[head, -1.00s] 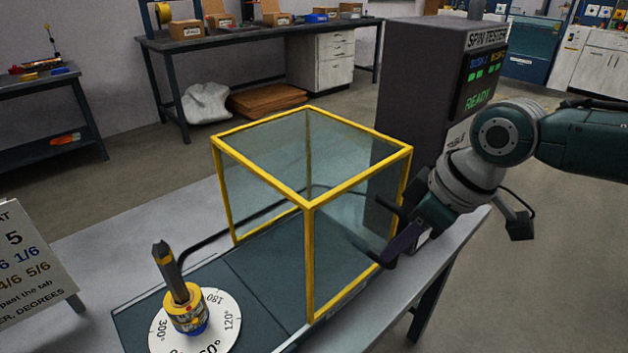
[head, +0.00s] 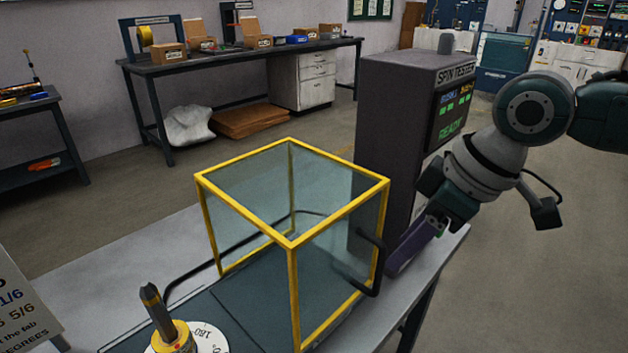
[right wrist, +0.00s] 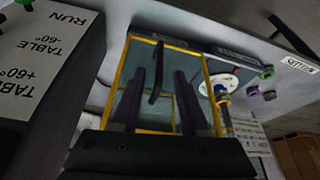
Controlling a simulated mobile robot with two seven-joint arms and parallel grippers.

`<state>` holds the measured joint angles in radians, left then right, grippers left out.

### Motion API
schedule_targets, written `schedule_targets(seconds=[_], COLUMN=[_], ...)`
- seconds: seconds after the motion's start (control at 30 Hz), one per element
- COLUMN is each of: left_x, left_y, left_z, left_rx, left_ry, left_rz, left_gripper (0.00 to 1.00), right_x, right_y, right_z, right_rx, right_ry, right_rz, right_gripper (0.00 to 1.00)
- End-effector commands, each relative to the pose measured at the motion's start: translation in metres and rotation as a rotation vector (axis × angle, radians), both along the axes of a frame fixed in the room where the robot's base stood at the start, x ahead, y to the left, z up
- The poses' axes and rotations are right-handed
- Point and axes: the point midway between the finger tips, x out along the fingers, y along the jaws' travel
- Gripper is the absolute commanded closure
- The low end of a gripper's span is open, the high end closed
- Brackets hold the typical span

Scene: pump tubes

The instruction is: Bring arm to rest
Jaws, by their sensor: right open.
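My right gripper (head: 396,264) is open and empty, just right of the yellow-framed clear guard box (head: 292,245). Its dark purple fingers slant down beside the guard's black handle (head: 374,280) and look apart from it. In the right wrist view the two spread fingers (right wrist: 158,84) point toward the guard, and the dark handle (right wrist: 156,76) shows between them. My left gripper is in neither view.
The grey spin tester (head: 395,140), reading READY, stands behind the gripper. A dial (head: 208,338) with a yellow-collared dark post (head: 158,312) is at the front left. A sign (head: 25,305) stands at the left. Open floor lies right of the table.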

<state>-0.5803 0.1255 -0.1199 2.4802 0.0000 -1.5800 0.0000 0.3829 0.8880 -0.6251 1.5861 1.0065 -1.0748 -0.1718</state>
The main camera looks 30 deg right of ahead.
Motion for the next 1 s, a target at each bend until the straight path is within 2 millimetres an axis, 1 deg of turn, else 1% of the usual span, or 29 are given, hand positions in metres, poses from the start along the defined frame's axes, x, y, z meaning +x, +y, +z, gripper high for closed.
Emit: schedule_targets(seconds=[0.03, 0.2, 0.63, 0.7, 0.77, 0.87, 0.9, 0.97, 1.0], left_x=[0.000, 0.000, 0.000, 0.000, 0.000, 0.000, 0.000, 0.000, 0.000], left_y=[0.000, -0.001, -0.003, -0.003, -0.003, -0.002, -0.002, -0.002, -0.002], left_z=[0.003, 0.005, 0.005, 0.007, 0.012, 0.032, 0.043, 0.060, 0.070], left_rx=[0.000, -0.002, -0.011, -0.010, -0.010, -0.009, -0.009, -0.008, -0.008], left_ry=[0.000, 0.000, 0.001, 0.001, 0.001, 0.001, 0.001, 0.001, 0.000], left_rz=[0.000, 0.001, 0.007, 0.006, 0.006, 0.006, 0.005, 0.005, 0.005], left_gripper=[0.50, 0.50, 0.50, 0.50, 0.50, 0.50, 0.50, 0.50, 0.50], right_x=[-0.002, -0.007, -0.007, -0.008, -0.014, -0.037, -0.050, -0.072, -0.086], right_y=[-0.002, -0.004, -0.004, -0.001, 0.009, 0.047, 0.067, 0.094, 0.108], right_z=[0.008, 0.018, 0.018, 0.018, 0.019, 0.025, 0.030, 0.042, 0.052], right_rx=[-0.001, 0.000, 0.001, 0.002, 0.007, 0.021, 0.030, 0.043, 0.049], right_ry=[-0.001, 0.000, 0.001, 0.003, 0.009, 0.023, 0.029, 0.027, 0.022], right_rz=[0.001, 0.000, -0.001, 0.005, 0.023, 0.081, 0.102, 0.117, 0.109], right_gripper=[0.55, 0.55, 0.55, 0.55, 0.55, 0.55, 0.55, 0.55, 0.55])
